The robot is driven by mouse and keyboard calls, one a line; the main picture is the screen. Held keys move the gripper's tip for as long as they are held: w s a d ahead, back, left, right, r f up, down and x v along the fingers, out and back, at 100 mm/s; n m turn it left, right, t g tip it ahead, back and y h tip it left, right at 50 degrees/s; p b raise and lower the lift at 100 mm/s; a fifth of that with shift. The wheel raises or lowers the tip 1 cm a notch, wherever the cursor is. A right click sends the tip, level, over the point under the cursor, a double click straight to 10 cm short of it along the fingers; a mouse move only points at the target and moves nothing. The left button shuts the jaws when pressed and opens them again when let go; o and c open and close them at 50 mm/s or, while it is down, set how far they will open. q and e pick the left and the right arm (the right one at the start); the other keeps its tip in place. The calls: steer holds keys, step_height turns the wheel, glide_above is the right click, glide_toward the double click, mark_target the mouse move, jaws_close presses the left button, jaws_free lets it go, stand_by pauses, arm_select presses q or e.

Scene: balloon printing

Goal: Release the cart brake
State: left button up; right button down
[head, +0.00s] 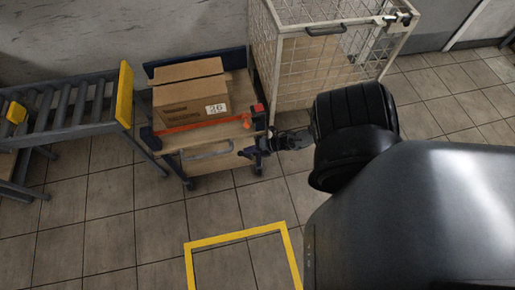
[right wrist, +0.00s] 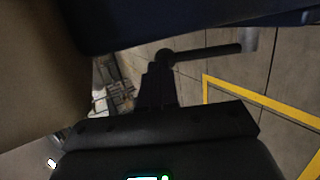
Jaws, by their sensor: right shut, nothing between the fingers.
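The cart (head: 228,133) is a low wooden-decked trolley with dark blue end parts, standing left of the wire cage. An orange bar (head: 190,126) runs along its near edge, and a red block (head: 259,108) sits at its right corner. I cannot tell which part is the brake. My right gripper (head: 250,153) is shut and empty at the cart's near right corner; contact is unclear. In the right wrist view, its dark fingers (right wrist: 158,85) are below a dark blue beam, close to a dark bar (right wrist: 205,52) with a grey tip. My left gripper is out of view.
A roller conveyor (head: 75,105) with yellow ends stands left; a wire cage (head: 300,65) stands right. A yellow floor frame (head: 238,237) lies in front on open tiles. It also shows in the right wrist view (right wrist: 260,98).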

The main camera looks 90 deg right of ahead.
steer(key=shift+r, duration=0.1)
steer(key=shift+s+r+p, duration=0.2)
steer(key=shift+r+p, duration=0.05)
steer(key=shift+p, duration=0.15)
steer(key=w+r+p+v, duration=0.1)
steer(key=p+v, duration=0.4)
steer(key=v, duration=0.8)
steer(key=shift+a+r+p, duration=0.15)
steer(key=shift+r+p, duration=0.2)
steer(key=shift+r, duration=0.3)
steer(key=shift+w, duration=0.15)
